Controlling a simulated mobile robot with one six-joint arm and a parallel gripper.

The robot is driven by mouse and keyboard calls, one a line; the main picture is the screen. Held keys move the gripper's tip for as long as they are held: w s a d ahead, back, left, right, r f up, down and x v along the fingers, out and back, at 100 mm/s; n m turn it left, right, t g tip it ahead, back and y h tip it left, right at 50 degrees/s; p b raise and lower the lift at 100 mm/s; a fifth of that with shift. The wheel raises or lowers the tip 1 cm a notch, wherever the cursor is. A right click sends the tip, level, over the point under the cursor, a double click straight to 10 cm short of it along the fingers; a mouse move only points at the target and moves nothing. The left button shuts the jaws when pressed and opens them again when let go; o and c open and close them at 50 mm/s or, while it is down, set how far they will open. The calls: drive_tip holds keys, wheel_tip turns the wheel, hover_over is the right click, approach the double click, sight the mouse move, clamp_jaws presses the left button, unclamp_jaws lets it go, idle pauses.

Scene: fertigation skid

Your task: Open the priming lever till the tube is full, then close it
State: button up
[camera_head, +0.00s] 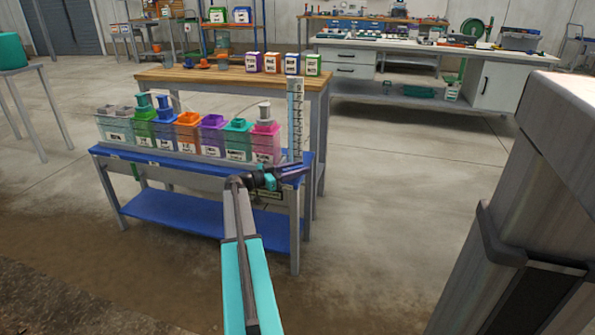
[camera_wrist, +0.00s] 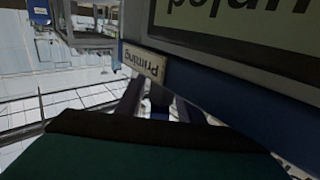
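A tall clear tube with a marked scale (camera_head: 296,115) stands upright at the right end of the blue-topped bench; I cannot make out a fluid level in it. My gripper (camera_head: 292,171) is at the bench's right front corner, just below the tube. In the wrist view, a small upside-down "Priming" label (camera_wrist: 143,62) sits on the edge of a blue panel. My gripper's fingers (camera_wrist: 157,100) point at the space just below that label. The priming lever cannot be made out clearly, and whether the fingers are apart or closed on something is unclear.
Several coloured bins, including a pink one (camera_head: 264,143), line the blue bench (camera_head: 170,158). A wooden-topped table (camera_head: 215,77) with small labelled boxes stands behind. The concrete floor (camera_head: 400,190) to the right is clear.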

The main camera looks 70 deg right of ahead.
clamp_jaws()
drive_tip(key=shift+f+n+t+h+b, duration=0.1)
drive_tip(key=shift+n+t+h+b, duration=0.3)
drive_tip(key=shift+t+b, duration=0.1)
drive_tip(key=shift+t, duration=0.3)
drive_tip(key=n+t+b, duration=0.1)
drive_tip(key=t+h+b, duration=0.1)
drive_tip(key=n+h+b, duration=0.1)
drive_tip(key=shift+w+d+f+n+t, duration=0.1)
drive_tip(key=shift+w+d+n+t, duration=0.2)
drive_tip(key=shift+w+t, duration=0.1)
drive_tip(key=shift+w+n+t+h+b, duration=0.2)
drive_tip(key=shift+n+t+h+b, duration=0.45)
drive_tip(key=shift+t+b, duration=0.3)
drive_tip(key=shift+d, duration=0.1)
